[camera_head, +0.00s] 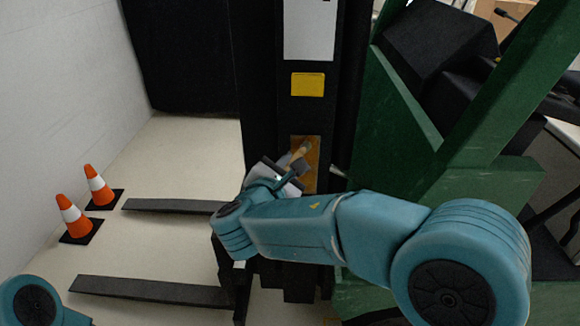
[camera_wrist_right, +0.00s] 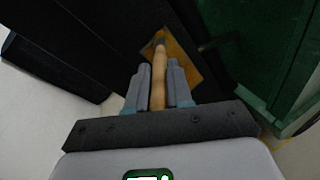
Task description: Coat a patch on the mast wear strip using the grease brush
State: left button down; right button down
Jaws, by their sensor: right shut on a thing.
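The mast wear strip, a tan-orange rectangle (camera_head: 312,180), is on the black forklift mast in the head view. It also shows in the right wrist view (camera_wrist_right: 186,66). My right gripper (camera_head: 291,170) is in front of the strip and shut on the grease brush (camera_head: 300,151). In the right wrist view the brush's wooden handle (camera_wrist_right: 159,78) stands between the two grey fingers (camera_wrist_right: 158,85), its dark head pointing at the strip's upper part. Whether the bristles touch the strip I cannot tell. My left gripper is out of view; only part of that arm shows at bottom left.
A yellow label (camera_head: 308,84) and a white plate (camera_head: 310,28) are higher on the mast. Two dark forks (camera_head: 150,290) extend left over the pale floor. Two orange cones (camera_head: 74,216) stand near the left wall. The green forklift body (camera_head: 400,140) is to the right.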

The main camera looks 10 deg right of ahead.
jog(key=shift+f, duration=0.15)
jog(key=shift+f+b, duration=1.5)
jog(key=shift+f+b, duration=1.5)
jog(key=shift+f, duration=0.2)
jog(key=shift+f+b, duration=1.5)
jog(key=shift+f+b, duration=1.45)
jog(key=shift+f, duration=0.25)
